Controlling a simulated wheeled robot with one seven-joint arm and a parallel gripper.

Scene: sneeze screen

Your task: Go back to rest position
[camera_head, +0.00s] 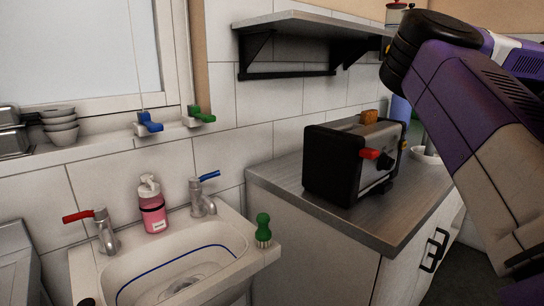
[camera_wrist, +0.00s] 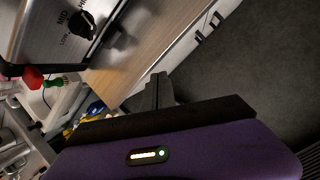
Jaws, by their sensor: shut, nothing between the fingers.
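My gripper (camera_wrist: 158,82) shows in the wrist view as dark fingers closed together with nothing held. It is over the edge of the counter, apart from the toaster. My purple and grey arm fills the right side of the head view, and the gripper itself is not visible there. The black and steel toaster (camera_head: 337,165) stands on the counter with a piece of toast (camera_head: 369,116) in its top. The toaster front (camera_wrist: 60,30), with its dial and red lever (camera_wrist: 33,77), fills the upper left of the wrist view.
The wooden counter (camera_head: 285,182) has bare room around the toaster. A sink (camera_head: 252,262) with two taps, a pink soap bottle (camera_head: 152,207) and a green brush (camera_head: 263,228) is at left. A shelf (camera_head: 310,27) hangs above. Dark floor (camera_wrist: 265,70) lies beside the counter.

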